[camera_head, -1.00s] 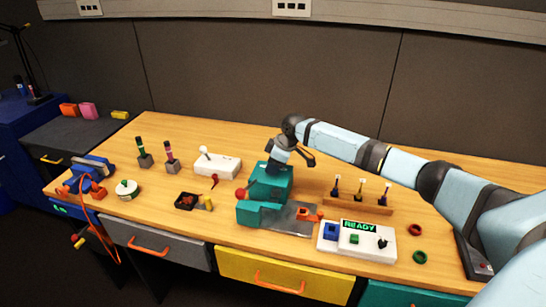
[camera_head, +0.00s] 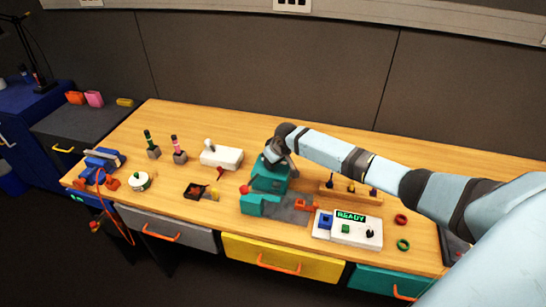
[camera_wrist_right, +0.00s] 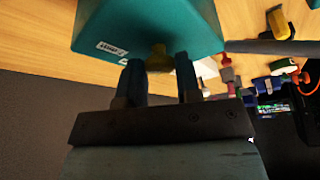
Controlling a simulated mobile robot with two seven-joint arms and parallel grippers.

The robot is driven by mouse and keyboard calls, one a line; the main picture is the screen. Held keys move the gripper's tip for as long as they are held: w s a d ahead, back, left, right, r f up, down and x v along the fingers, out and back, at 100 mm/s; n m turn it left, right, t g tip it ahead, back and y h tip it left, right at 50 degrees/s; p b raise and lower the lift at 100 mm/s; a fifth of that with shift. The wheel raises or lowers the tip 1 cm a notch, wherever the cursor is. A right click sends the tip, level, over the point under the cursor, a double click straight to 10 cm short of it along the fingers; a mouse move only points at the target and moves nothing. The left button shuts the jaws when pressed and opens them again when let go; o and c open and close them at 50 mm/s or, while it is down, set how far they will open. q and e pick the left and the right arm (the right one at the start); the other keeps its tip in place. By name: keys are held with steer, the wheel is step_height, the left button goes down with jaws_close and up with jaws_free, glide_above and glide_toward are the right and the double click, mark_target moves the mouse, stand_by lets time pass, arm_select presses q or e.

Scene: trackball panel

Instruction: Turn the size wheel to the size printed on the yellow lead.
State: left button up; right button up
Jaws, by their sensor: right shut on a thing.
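My right gripper (camera_head: 288,167) reaches the back of the teal machine (camera_head: 265,183). In the right wrist view its two dark fingers (camera_wrist_right: 160,80) stand either side of a brass-coloured knob (camera_wrist_right: 158,57) on the machine's teal face, apparently the size wheel, and are shut on it. A white printed label (camera_wrist_right: 111,49) is beside the knob; its print is too small to read. The yellow lead (camera_head: 352,187) appears to stand in the middle of a wooden rack (camera_head: 345,197), partly hidden by my right arm; its printed size cannot be read. My left gripper is not in view.
A white panel (camera_head: 350,238) showing READY stands right of the machine, with red (camera_head: 401,219) and green (camera_head: 403,245) rings beyond. The wood behind the machine is mostly clear.

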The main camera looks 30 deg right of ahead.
stand_by(0.4)
steer(key=o, duration=0.9)
steer(key=shift+r, duration=0.1)
steer(key=b+v, duration=0.1)
steer(key=v, duration=1.2)
steer(key=shift+s+r, duration=0.15)
steer(key=shift+r, duration=0.15)
steer(key=shift+a+f, duration=0.1)
steer(key=s+a+f+n+t+y, duration=0.2)
steer(key=s+a+f+y, duration=0.1)
steer(key=s+a+f, duration=1.1)
steer(key=s+a+f+t, duration=0.1)
steer(key=s+a, duration=0.2)
steer(key=s, duration=0.3)
steer(key=s+a+f+t+p, duration=0.1)
steer(key=s+a+t, duration=0.1)
steer(key=s, duration=0.4)
steer(key=s+a+f+t, duration=0.1)
steer(key=s+a, duration=0.4)
steer(key=s, duration=0.1)
steer(key=shift+a+f+m+t, duration=0.1)
steer(key=shift+f+m+t, duration=0.2)
steer(key=shift+f, duration=0.05)
